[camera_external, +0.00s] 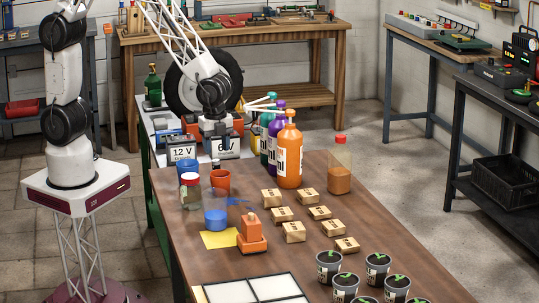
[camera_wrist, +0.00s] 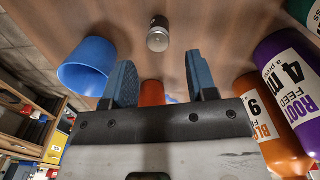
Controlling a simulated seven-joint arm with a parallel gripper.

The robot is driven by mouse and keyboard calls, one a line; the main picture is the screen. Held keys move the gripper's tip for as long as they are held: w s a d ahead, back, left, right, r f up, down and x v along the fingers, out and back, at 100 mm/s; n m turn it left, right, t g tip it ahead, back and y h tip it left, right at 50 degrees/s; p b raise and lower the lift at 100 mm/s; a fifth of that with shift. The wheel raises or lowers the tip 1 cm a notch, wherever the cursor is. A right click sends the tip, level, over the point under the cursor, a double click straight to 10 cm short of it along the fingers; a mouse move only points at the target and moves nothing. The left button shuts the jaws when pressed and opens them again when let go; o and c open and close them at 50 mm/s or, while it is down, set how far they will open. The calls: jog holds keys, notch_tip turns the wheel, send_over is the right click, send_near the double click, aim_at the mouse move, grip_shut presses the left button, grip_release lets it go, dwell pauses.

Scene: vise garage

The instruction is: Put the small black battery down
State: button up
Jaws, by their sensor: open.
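My gripper (camera_external: 219,136) points down over the table's far left part and is open; its two blue-grey fingers (camera_wrist: 161,80) are spread apart in the wrist view. In the external view, a dark box battery (camera_external: 182,148) with a white 12 V label stands left of the gripper. A second dark, labelled box (camera_external: 225,149) sits directly under the gripper, partly hidden by it; I cannot tell whether they touch. No box shows between the fingers in the wrist view. A small dark and silver cylinder (camera_wrist: 158,36) appears beyond the fingertips; I cannot tell what it is.
Orange (camera_external: 289,155) and purple bottles stand close right of the gripper. A jar (camera_external: 190,190), a red pot (camera_external: 221,182) and a blue cup (camera_external: 215,219) are nearer the camera. Small boxes (camera_external: 293,232), an orange object (camera_external: 252,236) and plant pots (camera_external: 328,266) occupy the near table.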

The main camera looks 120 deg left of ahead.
jog(key=shift+r, duration=2.45)
jog(key=shift+s+r, duration=0.1)
jog(key=s+d+r+n+t, duration=0.1)
jog(key=s+d+r+n, duration=0.45)
jog(key=s+r, duration=0.85)
jog(key=s+d+r, duration=0.2)
jog(key=s, duration=0.5)
jog(key=s+d+r+n+t, duration=0.1)
jog(key=s+d+r, duration=0.1)
jog(key=s, duration=0.6)
jog(key=shift+d+r+t, duration=0.3)
jog(key=shift+d, duration=0.1)
